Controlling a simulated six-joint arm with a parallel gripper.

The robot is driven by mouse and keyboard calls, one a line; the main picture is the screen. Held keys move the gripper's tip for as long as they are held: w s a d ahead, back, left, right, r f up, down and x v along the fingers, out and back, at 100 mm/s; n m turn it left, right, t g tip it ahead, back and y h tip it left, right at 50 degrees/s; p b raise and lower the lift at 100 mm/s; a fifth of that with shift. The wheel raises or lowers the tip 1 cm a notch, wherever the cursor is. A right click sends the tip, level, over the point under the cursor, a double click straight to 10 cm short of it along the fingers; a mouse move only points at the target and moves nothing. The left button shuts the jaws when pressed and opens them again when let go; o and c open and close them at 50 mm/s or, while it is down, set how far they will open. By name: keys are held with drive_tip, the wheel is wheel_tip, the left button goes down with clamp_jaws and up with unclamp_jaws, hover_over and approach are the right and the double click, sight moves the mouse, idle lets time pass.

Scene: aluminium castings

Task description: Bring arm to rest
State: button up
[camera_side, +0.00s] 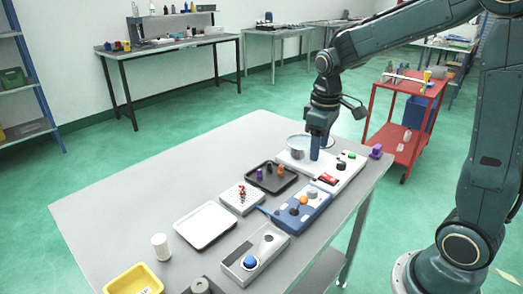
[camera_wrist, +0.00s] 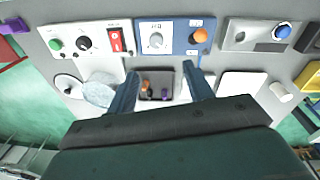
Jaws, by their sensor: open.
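My gripper (camera_side: 316,150) hangs from my arm over the far right part of the grey table, above a white panel and beside a round silvery pot (camera_side: 298,146). In the wrist view my gripper (camera_wrist: 163,80) has its two blue fingers spread apart, with nothing between them. Beyond the fingers lies a dark tray (camera_wrist: 146,98) with small orange and purple pieces, below the fingertips. The side view does not show clearly how far the fingertips are above the panel.
The white panel (camera_side: 348,171) has a green button and red switch. Next to it are a blue panel (camera_side: 314,206) with knobs, a grey box (camera_side: 268,241) with a blue button, a white tray (camera_side: 205,225), a white cylinder (camera_side: 161,246) and a yellow bin (camera_side: 122,284). The table's left side is clear.

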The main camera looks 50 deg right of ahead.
drive_tip(key=s+a+r+m+t, duration=0.1)
drive_tip(key=s+a+r+t, duration=0.1)
drive_tip(key=s, duration=0.6)
drive_tip(key=s+a+r+m+t, duration=0.1)
drive_tip(key=s+a+r+t, duration=0.2)
drive_tip(key=s+a+r, duration=0.2)
drive_tip(key=shift+s+a+r+y, duration=0.35)
drive_tip(key=shift+s+a, duration=0.55)
drive_tip(key=shift+s, duration=1)
